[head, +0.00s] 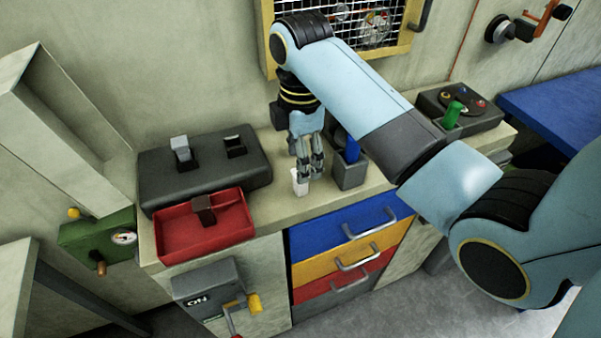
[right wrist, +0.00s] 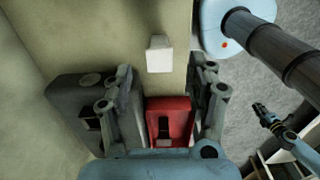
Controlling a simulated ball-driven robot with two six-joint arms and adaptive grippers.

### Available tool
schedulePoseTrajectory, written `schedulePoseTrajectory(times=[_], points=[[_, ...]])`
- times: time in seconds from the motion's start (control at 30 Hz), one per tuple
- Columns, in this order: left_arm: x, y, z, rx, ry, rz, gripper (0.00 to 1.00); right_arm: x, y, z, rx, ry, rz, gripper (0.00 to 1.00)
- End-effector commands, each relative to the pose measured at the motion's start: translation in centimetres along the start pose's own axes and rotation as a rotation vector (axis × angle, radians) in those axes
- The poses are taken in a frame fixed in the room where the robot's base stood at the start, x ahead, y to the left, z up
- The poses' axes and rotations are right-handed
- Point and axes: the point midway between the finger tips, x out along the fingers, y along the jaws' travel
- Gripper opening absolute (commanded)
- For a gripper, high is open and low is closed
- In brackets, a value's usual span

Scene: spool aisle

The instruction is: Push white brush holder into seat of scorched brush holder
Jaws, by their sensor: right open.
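The white brush holder (head: 299,183) stands on the bench just below my right gripper (head: 309,170). In the right wrist view the white brush holder (right wrist: 160,54) lies ahead of the open, empty fingers (right wrist: 162,82), apart from them. A dark brown holder (head: 203,209), apparently the scorched one, lies in the red tray (head: 178,240). The black block (head: 160,193) has a grey-topped holder (head: 181,150) at left and a dark, empty-looking seat (head: 236,147) at right. My left gripper (right wrist: 264,113) shows small at the right of the wrist view; its opening is unclear.
A grey cup (head: 350,175) with a blue-handled thing stands close right of my right gripper. A control box (head: 458,105) with a green handle is further right. The bench's front edge runs above blue, yellow and red drawers (head: 345,228).

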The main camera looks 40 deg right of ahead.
Motion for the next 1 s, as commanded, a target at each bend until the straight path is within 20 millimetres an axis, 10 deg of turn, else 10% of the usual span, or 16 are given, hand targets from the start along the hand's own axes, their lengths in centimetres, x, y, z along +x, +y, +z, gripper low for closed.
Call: schedulePoseTrajectory(times=[0.47, 1.0], points=[[-0.9, -0.3, -0.1, 0.001, 0.001, -0.002, 0.0, 3.6, 0.1, -0.1, 0.001, 0.001, 0.0, 0.58], [-0.9, -0.3, -0.1, 0.001, 0.001, -0.002, 0.0, 3.5, 0.1, -0.1, 0.001, 0.0, 0.001, 0.0]])
